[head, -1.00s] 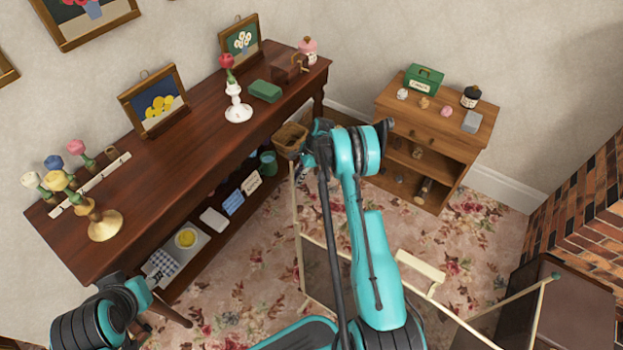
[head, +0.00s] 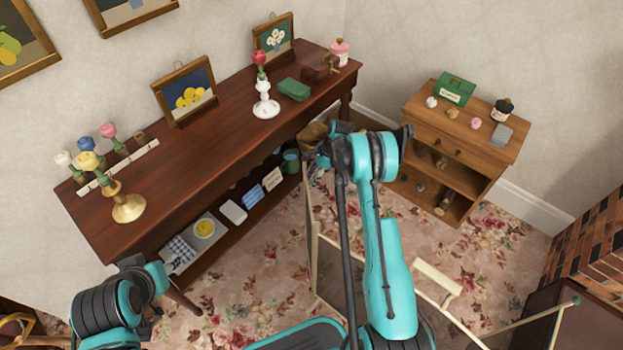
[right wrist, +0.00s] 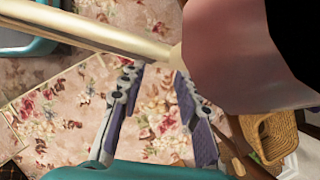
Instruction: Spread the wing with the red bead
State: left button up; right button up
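A folding fire screen with a cream frame (head: 314,255) and dark see-through panels stands on the carpet in the head view. Its right wing ends in a green bead (head: 575,301). Its left wing reaches up to my right gripper (head: 312,164), which hides the end there. In the right wrist view a pale rod (right wrist: 95,35) runs to a large dull-red bead (right wrist: 228,50), very close to the camera. My right gripper (right wrist: 155,82) has its fingers apart, with the fingertips beside the rod. My left gripper (head: 150,322) is at the lower left, its fingers mostly hidden.
A long dark wooden table (head: 215,125) with flowers in holders and pictures stands at the left. A small wooden cabinet (head: 455,148) stands at the back right. A brick fireplace (head: 590,245) is at the right. Flowered carpet (head: 255,265) is bare between table and screen.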

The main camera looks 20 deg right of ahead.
jog(key=v, duration=1.2)
jog(key=shift+c, duration=0.3)
